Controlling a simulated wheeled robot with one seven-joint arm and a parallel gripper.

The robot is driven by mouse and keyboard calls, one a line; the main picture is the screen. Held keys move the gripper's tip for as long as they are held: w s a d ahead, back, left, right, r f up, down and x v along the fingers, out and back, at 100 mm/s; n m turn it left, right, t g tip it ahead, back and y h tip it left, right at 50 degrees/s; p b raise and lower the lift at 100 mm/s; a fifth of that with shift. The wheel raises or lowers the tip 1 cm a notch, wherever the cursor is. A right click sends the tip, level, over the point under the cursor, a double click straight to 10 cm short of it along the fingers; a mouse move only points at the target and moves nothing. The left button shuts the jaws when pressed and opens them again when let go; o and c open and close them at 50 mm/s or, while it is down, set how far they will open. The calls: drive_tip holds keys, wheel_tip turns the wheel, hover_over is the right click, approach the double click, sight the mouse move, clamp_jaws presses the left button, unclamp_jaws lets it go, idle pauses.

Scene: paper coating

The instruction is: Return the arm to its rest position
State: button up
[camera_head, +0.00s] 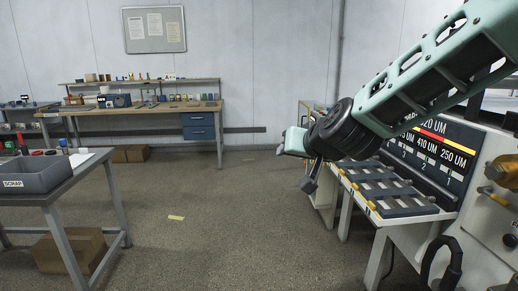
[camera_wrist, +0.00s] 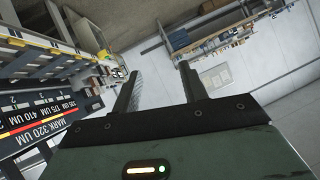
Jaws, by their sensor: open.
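My arm reaches in from the right in the head view, pale green with a black wrist. My gripper (camera_head: 297,163) is in mid-air, left of the rack of dark slotted holders and above floor level. In the wrist view my gripper (camera_wrist: 160,82) shows two dark fingers spread apart with nothing between them. The fingers point out toward the room, and no object touches them.
A coating machine with a thickness label panel (camera_head: 437,150) and slotted holders (camera_head: 392,187) stands close at right. A grey SCRAP bin (camera_head: 40,177) sits on a table at left. A workbench (camera_head: 150,108) lines the back wall. The middle floor (camera_head: 235,210) is mostly clear.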

drive_tip(key=s+a+f+n+g+y, duration=0.1)
drive_tip(key=s+a+f+n+g, duration=0.1)
drive_tip(key=s, duration=0.4)
drive_tip(key=s+a+f+n+g, duration=0.1)
drive_tip(key=s+f+g, duration=0.15)
drive_tip(key=s, duration=0.35)
drive_tip(key=s+d+f+n+g+h, duration=0.1)
drive_tip(key=s+d+f+g, duration=0.1)
drive_tip(key=s, duration=0.5)
drive_tip(key=s+d+f+n+g+h, duration=0.2)
drive_tip(key=s+d+f, duration=0.1)
drive_tip(key=s, duration=0.5)
drive_tip(key=s+d+f+n+g+h, duration=0.1)
drive_tip(key=s+d+f+g, duration=0.1)
drive_tip(key=s, duration=0.5)
drive_tip(key=shift+s+d+f+g, duration=0.35)
drive_tip(key=shift+s+d+g, duration=0.1)
drive_tip(key=shift+d, duration=0.5)
